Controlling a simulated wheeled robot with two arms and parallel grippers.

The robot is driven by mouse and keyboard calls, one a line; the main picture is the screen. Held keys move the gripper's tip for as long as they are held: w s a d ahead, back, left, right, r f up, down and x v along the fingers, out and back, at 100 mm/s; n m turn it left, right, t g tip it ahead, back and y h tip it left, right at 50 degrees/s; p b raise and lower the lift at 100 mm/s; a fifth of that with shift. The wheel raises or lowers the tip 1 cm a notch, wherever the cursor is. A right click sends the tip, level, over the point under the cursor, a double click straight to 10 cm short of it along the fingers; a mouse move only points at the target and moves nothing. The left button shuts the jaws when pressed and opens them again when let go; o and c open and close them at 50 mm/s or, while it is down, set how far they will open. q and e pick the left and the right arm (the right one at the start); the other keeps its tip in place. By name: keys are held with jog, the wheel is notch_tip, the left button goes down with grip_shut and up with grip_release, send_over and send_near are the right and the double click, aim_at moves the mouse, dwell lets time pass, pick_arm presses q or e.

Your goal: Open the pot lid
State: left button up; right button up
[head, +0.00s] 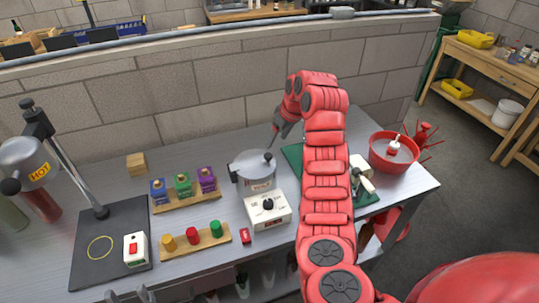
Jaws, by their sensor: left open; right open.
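A grey pot (262,184) stands on the middle of the workbench, with a dark handle at its left side. Its grey lid (247,163) lies on top and appears closed, with a round black knob (268,156) near its right edge. My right gripper (275,133) is open, just behind and above the lid, pointing down and left toward the knob; it looks apart from it, and its fingertips are small here. My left gripper (130,296) is open at the bottom edge of the view, with only its grey fingertips showing, far from the pot.
A white box with a black dial (268,208) stands directly before the pot. A red bowl (394,155) stands right, beyond my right arm. A block wall closes the back.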

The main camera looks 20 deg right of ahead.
aim_at(268, 155)
jog(key=p+x, duration=0.3)
jog(key=x, duration=0.5)
jog(key=shift+a+f+p, duration=0.1)
jog(key=shift+f+p, duration=0.15)
jog(key=shift+p, duration=0.05)
jog(key=shift+w+f, duration=0.2)
jog(key=shift+f, duration=0.15)
jog(key=shift+a, duration=0.1)
grip_shut()
dwell(0.6)
